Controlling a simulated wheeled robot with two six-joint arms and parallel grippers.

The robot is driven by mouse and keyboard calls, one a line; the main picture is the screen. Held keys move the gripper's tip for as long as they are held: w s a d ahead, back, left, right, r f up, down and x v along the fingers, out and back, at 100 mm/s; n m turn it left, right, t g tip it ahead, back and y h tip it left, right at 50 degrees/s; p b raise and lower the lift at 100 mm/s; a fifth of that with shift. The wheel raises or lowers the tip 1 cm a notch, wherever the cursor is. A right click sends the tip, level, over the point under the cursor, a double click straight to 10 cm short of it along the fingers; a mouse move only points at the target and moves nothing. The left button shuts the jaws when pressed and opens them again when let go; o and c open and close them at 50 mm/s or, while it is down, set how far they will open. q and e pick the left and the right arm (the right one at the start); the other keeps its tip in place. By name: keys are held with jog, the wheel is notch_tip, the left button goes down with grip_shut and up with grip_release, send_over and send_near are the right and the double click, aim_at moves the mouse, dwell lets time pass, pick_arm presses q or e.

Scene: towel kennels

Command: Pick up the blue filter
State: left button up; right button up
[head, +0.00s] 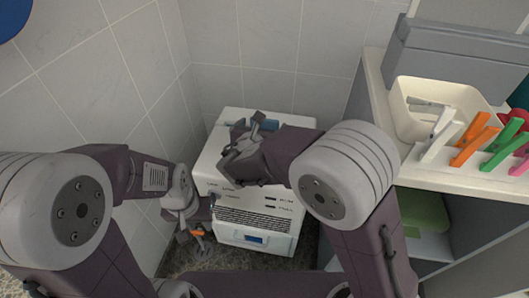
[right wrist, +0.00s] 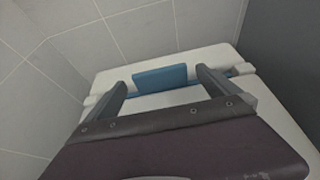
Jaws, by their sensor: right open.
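The blue filter (right wrist: 160,76) shows in the right wrist view as a flat blue piece at the top of a white machine (right wrist: 110,73). In the head view a part of the blue filter (head: 270,125) shows beside my right gripper (head: 248,127). My right gripper is open over the machine's top, and in its wrist view the fingers (right wrist: 163,82) stand to either side of the blue piece. I cannot tell whether they touch it. My left gripper (head: 193,238) is low at the machine's left side; its jaws are too unclear to read.
The white machine (head: 290,190) stands against tiled walls. A blue piece (head: 254,239) shows low on its front. At right, a shelf unit (head: 452,180) holds a cream bin (head: 405,110), a grey box (head: 450,55) and several coloured clips (head: 473,140).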

jog(key=shift+x, duration=0.9)
pick_arm(q)
jog(key=shift+f, duration=0.4)
